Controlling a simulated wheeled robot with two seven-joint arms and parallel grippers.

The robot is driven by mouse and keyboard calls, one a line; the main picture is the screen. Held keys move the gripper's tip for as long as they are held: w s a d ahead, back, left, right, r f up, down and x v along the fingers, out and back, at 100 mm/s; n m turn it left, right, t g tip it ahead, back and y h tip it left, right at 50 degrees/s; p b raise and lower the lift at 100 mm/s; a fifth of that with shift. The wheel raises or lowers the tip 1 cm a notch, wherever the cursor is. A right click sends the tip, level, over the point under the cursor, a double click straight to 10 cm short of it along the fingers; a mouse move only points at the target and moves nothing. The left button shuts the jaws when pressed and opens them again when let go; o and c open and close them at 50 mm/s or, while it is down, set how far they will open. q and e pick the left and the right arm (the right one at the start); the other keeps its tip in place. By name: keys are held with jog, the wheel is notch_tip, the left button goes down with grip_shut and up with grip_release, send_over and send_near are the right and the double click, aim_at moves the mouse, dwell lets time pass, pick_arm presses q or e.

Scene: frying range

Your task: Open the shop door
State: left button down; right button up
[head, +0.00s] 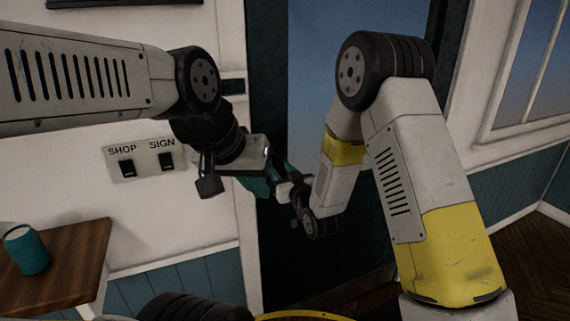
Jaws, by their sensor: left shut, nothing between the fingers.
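The shop door (325,262) is dark with a tall glass pane in the middle of the head view. My arms cover part of it, and its handle cannot be made out. I cannot tell if it stands ajar. My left gripper (259,186), with teal fingers, is shut and empty in front of the door's left side. My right gripper (284,172) is close beside it, mostly hidden behind my arms. I cannot see its fingers clearly or tell whether it touches the door.
A wall panel with SHOP and SIGN switches (146,160) is left of the door. A wooden table (75,262) with a teal cup (27,250) stands at the lower left. A window (535,70) is in the wall at the right. Wooden floor shows at the lower right.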

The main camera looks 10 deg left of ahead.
aim_at(275, 162)
jog(key=shift+x, duration=2.3)
grip_shut()
